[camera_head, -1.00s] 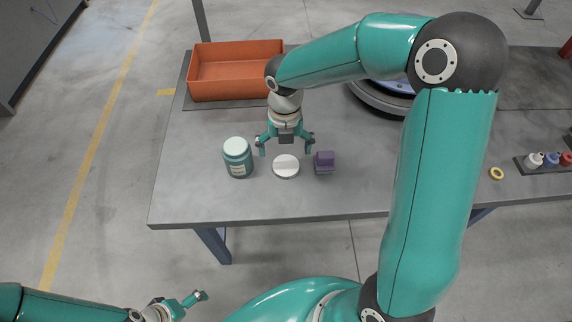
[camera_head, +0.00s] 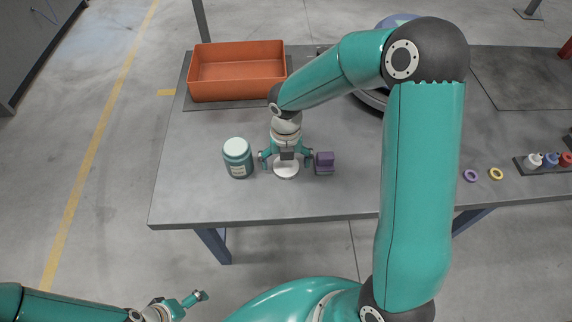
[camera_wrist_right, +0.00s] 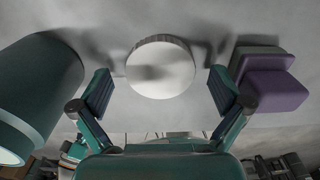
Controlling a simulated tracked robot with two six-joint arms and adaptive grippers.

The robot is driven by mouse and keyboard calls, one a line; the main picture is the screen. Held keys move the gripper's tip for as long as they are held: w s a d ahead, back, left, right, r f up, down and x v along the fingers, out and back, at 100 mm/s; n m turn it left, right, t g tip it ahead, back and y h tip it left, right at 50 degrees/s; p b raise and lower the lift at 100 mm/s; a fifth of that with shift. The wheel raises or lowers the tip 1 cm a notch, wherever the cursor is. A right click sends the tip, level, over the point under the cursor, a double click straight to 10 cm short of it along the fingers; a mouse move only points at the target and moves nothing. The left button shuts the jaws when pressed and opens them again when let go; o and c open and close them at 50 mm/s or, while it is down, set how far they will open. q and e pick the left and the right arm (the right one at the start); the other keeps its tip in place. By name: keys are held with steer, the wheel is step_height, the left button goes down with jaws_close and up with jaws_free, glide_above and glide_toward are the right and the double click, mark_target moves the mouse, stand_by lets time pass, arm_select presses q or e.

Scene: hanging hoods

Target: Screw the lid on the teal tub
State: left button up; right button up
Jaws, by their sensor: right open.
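The teal tub (camera_head: 238,163) stands upright on the grey table, with a pale top and a label on its side. In the right wrist view the tub (camera_wrist_right: 35,95) is at the left. The white round lid (camera_head: 286,171) lies flat on the table, right of the tub. My right gripper (camera_head: 286,161) points down over the lid, with one finger on each side. In the wrist view the lid (camera_wrist_right: 160,70) sits between the open fingers, with gaps on both sides. My left gripper (camera_head: 195,298) is off the table at lower left; its opening is unclear.
A purple block (camera_head: 325,163) stands close to the right finger. An orange bin (camera_head: 237,72) is at the back left. Purple (camera_head: 470,176) and yellow (camera_head: 496,174) rings and a rack of small bottles (camera_head: 545,164) are at the right. The table's front left is clear.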

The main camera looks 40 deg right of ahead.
mark_target(286, 166)
steer(key=c, duration=0.9)
steer(key=shift+r, duration=0.2)
step_height(286, 166, up, 20)
steer(key=shift+p, duration=0.4)
steer(key=shift+f, duration=0.15)
